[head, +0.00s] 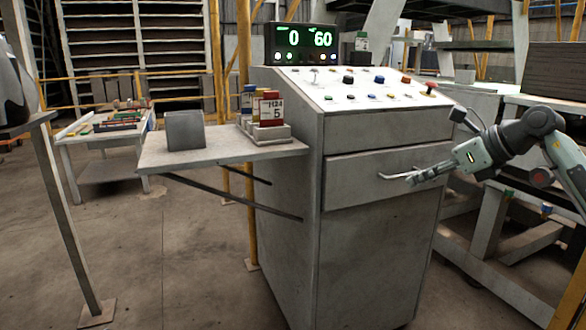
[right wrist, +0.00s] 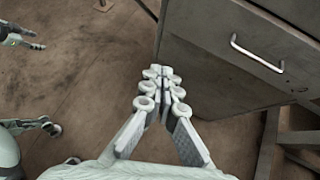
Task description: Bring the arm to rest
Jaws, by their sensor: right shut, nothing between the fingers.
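My right gripper (head: 406,178) is at the right in the head view, in front of the grey console's drawer (head: 355,172). Its fingers are together with nothing between them. The right wrist view shows the shut fingers (right wrist: 162,80) pointing toward the floor beside the cabinet's lower edge. The drawer's metal handle (right wrist: 257,53) is to their right, apart from them. The drawer looks shut. At the upper left of the right wrist view is what looks like my left gripper (right wrist: 28,38), too small to judge its fingers. It is not visible in the head view.
The console has a sloped button panel (head: 370,90) and a display (head: 305,43). Its side shelf (head: 215,151) holds a grey box (head: 185,131) and several small containers in a rack (head: 268,131). A bench frame stands close at the right.

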